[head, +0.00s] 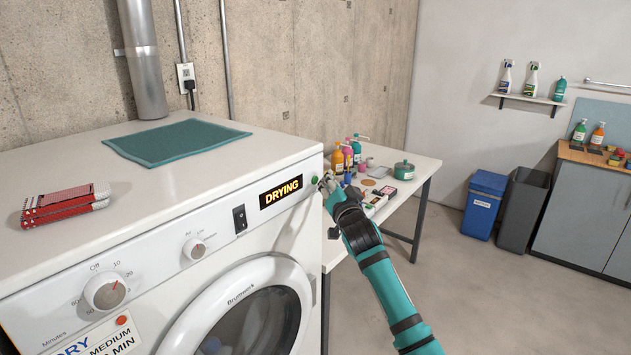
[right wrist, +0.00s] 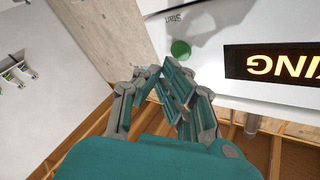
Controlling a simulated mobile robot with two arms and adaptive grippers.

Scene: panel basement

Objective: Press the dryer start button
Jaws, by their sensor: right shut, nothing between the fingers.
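The white dryer (head: 255,230) stands at the left of the head view. The green start button (head: 314,180) is at the right end of its front panel, beside the lit display (head: 281,192) that reads "DRYING". My right gripper (head: 327,184) is shut and empty, its tips very near the button in the head view. In the right wrist view the round green button (right wrist: 180,49), marked "Start", lies just beyond the fingertips (right wrist: 166,78). I cannot tell whether they touch it. My left gripper is not in view.
A white table (head: 416,179) with bottles, jars and small boxes stands right of the dryer, behind my right arm. A teal cloth (head: 176,142) and a red patterned bundle (head: 65,205) lie on the dryer top. Blue (head: 484,204) and grey bins (head: 522,208) stand further back. Floor at the right front is clear.

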